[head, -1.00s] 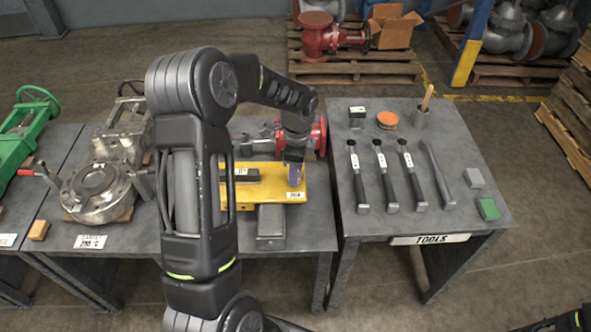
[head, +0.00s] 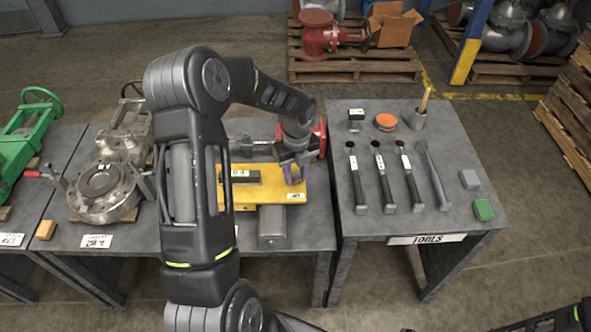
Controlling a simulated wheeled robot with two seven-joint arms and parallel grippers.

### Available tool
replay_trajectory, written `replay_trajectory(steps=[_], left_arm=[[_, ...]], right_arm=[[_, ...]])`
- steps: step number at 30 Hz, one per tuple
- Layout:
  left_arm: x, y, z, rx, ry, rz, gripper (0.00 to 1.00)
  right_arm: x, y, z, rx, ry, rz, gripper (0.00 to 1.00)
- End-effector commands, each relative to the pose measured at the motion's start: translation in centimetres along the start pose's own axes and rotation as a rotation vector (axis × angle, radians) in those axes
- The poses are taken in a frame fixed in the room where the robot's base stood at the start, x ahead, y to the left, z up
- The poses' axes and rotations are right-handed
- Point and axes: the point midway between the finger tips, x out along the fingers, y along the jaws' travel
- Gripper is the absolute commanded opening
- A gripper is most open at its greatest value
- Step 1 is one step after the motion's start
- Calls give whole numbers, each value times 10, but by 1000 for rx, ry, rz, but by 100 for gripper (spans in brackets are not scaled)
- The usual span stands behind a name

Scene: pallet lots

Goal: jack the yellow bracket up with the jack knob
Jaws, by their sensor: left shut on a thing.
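The yellow bracket (head: 268,190) is a flat plate on the middle table, with a grey block (head: 240,174) and a white label on top. A grey box-shaped support (head: 272,228) shows at its front edge. My left gripper (head: 294,174) points down over the plate's right end. I cannot tell the gap under the bracket. My right gripper is not in view.
A tool table (head: 458,205) stands right, with several hammer-like tools, an orange disc (head: 386,121) and a green block (head: 483,209). A red flanged part (head: 318,137) lies just behind the bracket. A grey valve (head: 103,185) and a green one (head: 22,140) stand left.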

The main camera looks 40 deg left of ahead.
Motion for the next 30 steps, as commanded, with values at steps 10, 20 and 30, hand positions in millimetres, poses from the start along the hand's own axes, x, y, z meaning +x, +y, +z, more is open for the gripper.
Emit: replay_trajectory(steps=[10, 20, 30], left_arm=[[-2, 0, 0, 309, 0, -5, 0], [0, 0, 0, 484, -1, -8, 0], [1, 1, 0, 519, 0, -9, 0]], right_arm=[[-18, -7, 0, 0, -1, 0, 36], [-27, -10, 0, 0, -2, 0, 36], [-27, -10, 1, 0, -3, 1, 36]])
